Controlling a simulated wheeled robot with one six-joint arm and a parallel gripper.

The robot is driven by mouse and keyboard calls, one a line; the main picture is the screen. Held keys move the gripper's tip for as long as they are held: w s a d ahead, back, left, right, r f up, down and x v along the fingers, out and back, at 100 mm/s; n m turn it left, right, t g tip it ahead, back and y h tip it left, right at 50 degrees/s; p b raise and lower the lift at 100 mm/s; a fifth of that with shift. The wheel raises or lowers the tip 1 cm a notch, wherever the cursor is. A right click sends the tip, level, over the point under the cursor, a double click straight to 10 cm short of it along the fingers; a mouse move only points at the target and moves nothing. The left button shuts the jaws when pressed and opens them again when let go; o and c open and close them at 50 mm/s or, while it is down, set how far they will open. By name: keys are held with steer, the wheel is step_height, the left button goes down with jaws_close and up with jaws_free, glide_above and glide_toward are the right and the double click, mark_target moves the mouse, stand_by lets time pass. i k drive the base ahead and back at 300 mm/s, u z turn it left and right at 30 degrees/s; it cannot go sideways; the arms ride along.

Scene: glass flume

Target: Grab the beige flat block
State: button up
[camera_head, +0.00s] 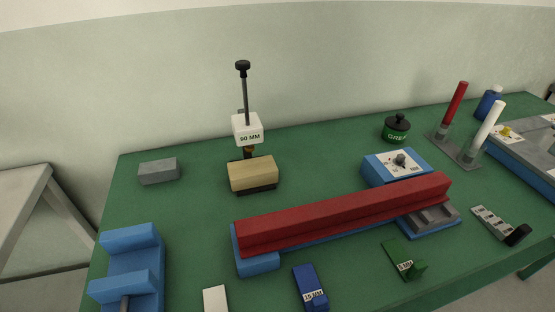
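A tan, beige-looking block (253,173) sits on a dark base towards the back left of the green table, just in front of an upright black rod. A flat cream-white block (215,299) lies at the front edge of the picture, partly cut off by it. I cannot tell for sure which of the two is the beige flat block. My gripper is not in view.
The green table (190,215) has free room left of the middle. A long red bar (345,212) on a blue base crosses the middle. A grey block (158,171), a blue U-shaped holder (133,262) and a blue 15 MM block (309,287) stand around.

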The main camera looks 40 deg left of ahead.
mark_target(260, 171)
steer(key=u, duration=0.3)
steer(key=i, duration=0.6)
steer(key=u, duration=0.9)
steer(key=i, duration=0.35)
steer(key=u, duration=0.35)
